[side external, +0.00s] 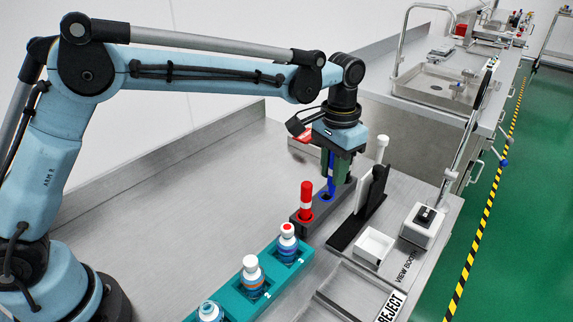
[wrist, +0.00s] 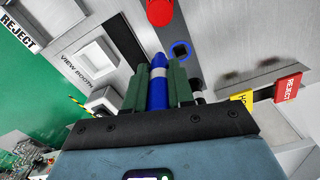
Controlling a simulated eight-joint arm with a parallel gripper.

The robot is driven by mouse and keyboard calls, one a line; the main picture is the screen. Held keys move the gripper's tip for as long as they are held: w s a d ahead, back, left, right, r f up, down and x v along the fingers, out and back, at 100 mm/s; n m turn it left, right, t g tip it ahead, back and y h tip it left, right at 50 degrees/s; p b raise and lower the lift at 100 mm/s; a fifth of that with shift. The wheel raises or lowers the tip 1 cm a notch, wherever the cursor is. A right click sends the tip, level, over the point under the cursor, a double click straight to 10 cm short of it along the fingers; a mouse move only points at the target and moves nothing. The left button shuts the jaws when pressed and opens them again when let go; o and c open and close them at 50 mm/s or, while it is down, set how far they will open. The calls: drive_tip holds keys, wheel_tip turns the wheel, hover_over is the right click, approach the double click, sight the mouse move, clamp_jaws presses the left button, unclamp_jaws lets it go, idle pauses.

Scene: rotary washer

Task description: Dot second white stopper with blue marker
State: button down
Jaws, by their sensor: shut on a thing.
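My gripper (side external: 331,172) is shut on the blue marker (wrist: 158,88), which stands between its green fingers. The marker's lower end is just above the blue-ringed socket (wrist: 180,50) in the grey marker block (side external: 298,226); the socket looks empty in the wrist view. In the side view, the teal rack (side external: 268,262) holds a far bottle with a red-marked white stopper (side external: 287,229), a middle bottle with a plain white stopper (side external: 250,262) and a near bottle (side external: 210,311) cut off by the frame edge. The bottles are out of the wrist view.
A red marker (side external: 306,198) stands in the block beside my gripper. The view booth (side external: 372,200) with its black and white panels is to the right, with a white tray (side external: 374,247) in front. Red and yellow signs (wrist: 287,88) stand behind. The bench left of the rack is clear.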

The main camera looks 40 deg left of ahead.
drive_tip(key=s+d+r, duration=0.5)
drive_tip(key=s+r, duration=0.1)
drive_tip(key=r, duration=0.3)
drive_tip(key=shift+d+r, duration=0.25)
drive_tip(key=shift+r, duration=0.1)
idle(0.7)
idle(0.3)
drive_tip(key=s+a+f+n, duration=0.1)
drive_tip(key=s+a+n, duration=0.2)
drive_tip(key=s, duration=0.6)
drive_tip(key=s+a+n, duration=0.2)
drive_tip(key=s+n, duration=0.1)
drive_tip(key=s, duration=0.6)
drive_tip(key=shift+w+a+f, duration=0.1)
drive_tip(key=shift+w+f, duration=0.05)
drive_tip(key=shift+f, duration=1.05)
drive_tip(key=shift+w+a+f, duration=0.1)
drive_tip(key=shift+w+f, duration=0.05)
drive_tip(key=shift+f, duration=1.05)
